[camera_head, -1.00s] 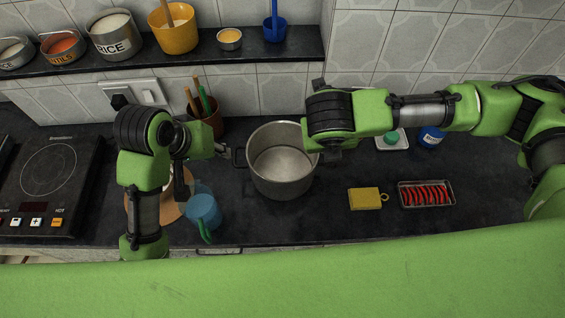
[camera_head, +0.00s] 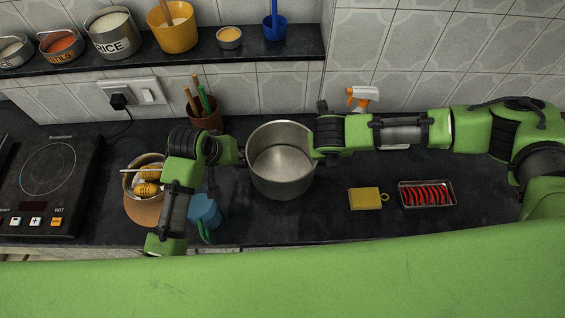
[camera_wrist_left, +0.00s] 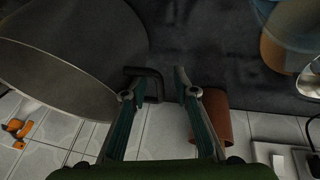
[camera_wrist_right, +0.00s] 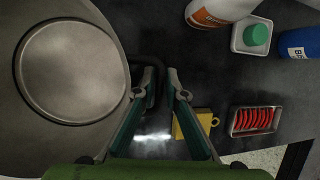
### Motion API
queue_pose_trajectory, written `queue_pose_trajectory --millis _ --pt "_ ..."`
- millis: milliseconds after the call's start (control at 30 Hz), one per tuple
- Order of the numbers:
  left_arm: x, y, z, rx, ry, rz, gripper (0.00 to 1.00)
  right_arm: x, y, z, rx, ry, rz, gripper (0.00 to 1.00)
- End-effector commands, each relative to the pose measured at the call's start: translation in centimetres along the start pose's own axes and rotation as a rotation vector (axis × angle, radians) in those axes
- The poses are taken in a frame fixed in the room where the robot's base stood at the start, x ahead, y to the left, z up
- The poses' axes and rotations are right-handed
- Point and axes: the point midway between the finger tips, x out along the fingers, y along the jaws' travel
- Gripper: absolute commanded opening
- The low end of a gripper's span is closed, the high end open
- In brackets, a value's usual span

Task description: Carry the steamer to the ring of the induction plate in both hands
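The steamer, a deep empty steel pot (camera_head: 281,172) with dark side handles, stands upright on the counter in the head view. The induction plate (camera_head: 48,180), black with a thin pale ring, lies at the far left. My left gripper (camera_wrist_left: 156,80) is open, with the pot's handle (camera_wrist_left: 160,88) between its fingers. My right gripper (camera_wrist_right: 160,75) is also open at the opposite handle (camera_wrist_right: 153,92), and its left finger overlaps that handle in view. Whether any finger touches a handle is unclear. In the head view my wrists hide both handles.
A utensil pot (camera_head: 205,112) is behind. A spray bottle (camera_head: 362,97) stands behind.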

Motion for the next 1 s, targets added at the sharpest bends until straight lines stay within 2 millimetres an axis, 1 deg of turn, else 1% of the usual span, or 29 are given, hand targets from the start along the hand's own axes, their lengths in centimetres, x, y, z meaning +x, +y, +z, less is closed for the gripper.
queue_pose_trajectory --millis 233,267,300,333,367,767,1000 --pt "0.0 0.0 0.0 0.0 0.001 0.0 0.27 0.0 0.0 0.0 0.0 0.0 0.0 0.12" --pt "0.0 0.0 0.0 0.0 0.001 0.0 0.22 0.0 0.0 0.0 0.0 0.0 0.0 0.06" --pt "0.0 0.0 0.0 0.0 0.001 0.0 0.11 0.0 0.0 0.0 0.0 0.0 0.0 0.0" --pt "0.0 0.0 0.0 0.0 0.001 0.0 0.04 0.0 0.0 0.0 0.0 0.0 0.0 0.0" --pt "0.0 0.0 0.0 0.0 0.001 0.0 0.0 0.0 0.0 0.0 0.0 0.0 0.0 0.0" --pt "-0.2 0.1 -0.2 0.0 0.003 0.001 0.0 -0.2 0.0 0.2 0.001 -0.003 0.0 0.0" --pt "-1.5 0.3 -0.7 0.0 0.003 0.001 0.0 -1.5 -0.3 0.7 0.001 -0.003 0.0 0.0"
